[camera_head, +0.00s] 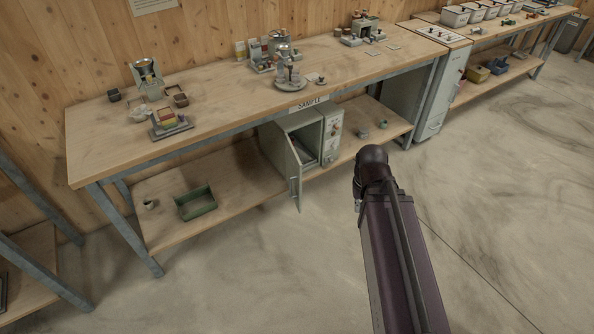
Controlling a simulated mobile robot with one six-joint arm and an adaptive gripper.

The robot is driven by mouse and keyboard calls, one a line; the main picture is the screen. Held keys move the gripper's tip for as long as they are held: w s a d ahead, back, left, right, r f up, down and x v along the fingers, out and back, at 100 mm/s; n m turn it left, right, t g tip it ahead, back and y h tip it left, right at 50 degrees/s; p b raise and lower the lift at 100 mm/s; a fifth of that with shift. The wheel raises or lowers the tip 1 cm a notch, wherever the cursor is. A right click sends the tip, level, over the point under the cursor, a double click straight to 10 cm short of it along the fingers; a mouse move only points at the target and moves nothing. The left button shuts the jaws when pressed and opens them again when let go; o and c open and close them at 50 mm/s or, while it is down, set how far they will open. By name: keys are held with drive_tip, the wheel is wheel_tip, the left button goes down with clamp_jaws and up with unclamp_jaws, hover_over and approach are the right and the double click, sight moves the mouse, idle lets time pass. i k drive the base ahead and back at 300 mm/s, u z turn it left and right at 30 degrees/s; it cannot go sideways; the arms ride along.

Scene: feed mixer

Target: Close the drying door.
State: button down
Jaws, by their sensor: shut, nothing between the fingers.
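The drying door (294,174) is a pale grey-green panel on the front of a small cabinet (334,133) on the bench's lower shelf. It is hinged at the left and stands open, swung out past the shelf's front edge. Part of the dark inside shows to its right, with a control panel with knobs beyond. A "SAMPLE" label is on the bench edge above. My arm (395,250) reaches up from the bottom right, over the floor, apart from the door. My gripper is not clearly visible at its far end.
The wooden bench top (210,95) overhangs the cabinet and carries several small instruments. A green tray (195,202) and a small cup (150,204) are on the lower shelf at left. The concrete floor (260,270) before the door is clear.

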sight(293, 165)
drive_tip(key=u, duration=0.05)
drive_tip(key=i, duration=1)
drive_tip(key=z, duration=0.05)
